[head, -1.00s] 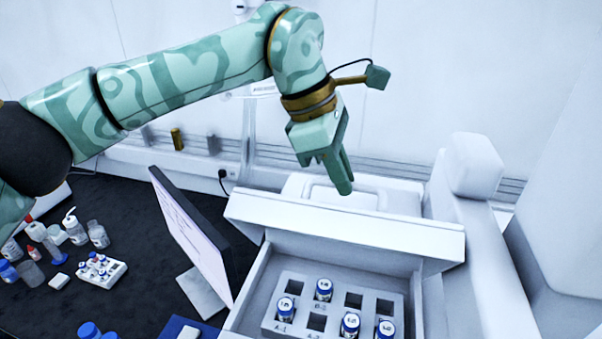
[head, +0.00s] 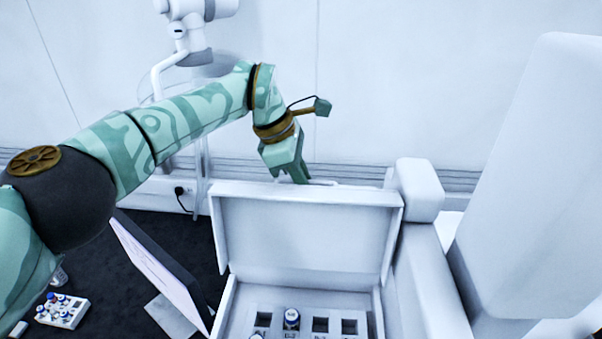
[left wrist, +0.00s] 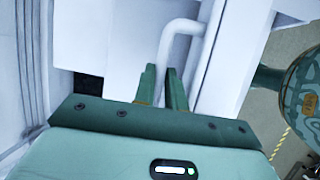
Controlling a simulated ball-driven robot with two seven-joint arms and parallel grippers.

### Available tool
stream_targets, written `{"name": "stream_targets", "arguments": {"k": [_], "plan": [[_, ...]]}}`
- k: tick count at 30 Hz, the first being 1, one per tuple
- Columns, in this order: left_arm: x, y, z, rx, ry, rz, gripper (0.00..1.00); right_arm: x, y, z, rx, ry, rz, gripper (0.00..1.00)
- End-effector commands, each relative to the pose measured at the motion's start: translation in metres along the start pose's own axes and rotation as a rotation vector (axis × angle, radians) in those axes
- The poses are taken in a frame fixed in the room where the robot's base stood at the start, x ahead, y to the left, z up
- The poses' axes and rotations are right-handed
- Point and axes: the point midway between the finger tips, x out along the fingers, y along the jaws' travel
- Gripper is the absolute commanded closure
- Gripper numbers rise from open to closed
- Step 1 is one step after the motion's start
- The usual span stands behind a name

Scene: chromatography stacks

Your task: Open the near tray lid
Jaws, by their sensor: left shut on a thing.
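The near tray lid (head: 302,238) is a white panel that stands up, close to upright, at the back of the white tray (head: 225,308). My left gripper (head: 303,180) is behind the lid's top edge, its fingers partly hidden there. In the left wrist view its two fingers (left wrist: 164,85) are closed around the white bar handle (left wrist: 180,32) of the lid. Inside the tray is a rack with square holes and a few blue-and-white vials (head: 291,318). The front of the tray is cut off by the picture's edge. My right gripper is not in view.
A monitor (head: 160,270) stands on the dark bench left of the tray. A small vial rack (head: 62,310) is at the lower left. White instrument housing (head: 425,275) flanks the tray on the right. A wall is behind.

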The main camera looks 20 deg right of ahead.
Motion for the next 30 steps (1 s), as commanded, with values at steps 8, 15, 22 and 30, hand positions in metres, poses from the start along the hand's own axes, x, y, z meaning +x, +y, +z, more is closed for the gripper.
{"name": "stream_targets", "arguments": {"k": [8, 15, 22, 30], "plan": [[0.0025, 0.0007, -0.0006, -0.001, 0.0, -0.004, 1.0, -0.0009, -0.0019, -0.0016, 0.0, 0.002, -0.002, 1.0], [0.002, 0.0007, 0.0, -0.001, -0.001, -0.004, 0.74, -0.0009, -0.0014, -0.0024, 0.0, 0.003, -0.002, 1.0], [0.0008, 0.0012, 0.0002, 0.0, -0.002, -0.001, 0.66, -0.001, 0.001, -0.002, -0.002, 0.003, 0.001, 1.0], [-0.0071, 0.0022, -0.0003, 0.001, -0.001, 0.002, 0.66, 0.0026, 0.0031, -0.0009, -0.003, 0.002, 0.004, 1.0]]}}
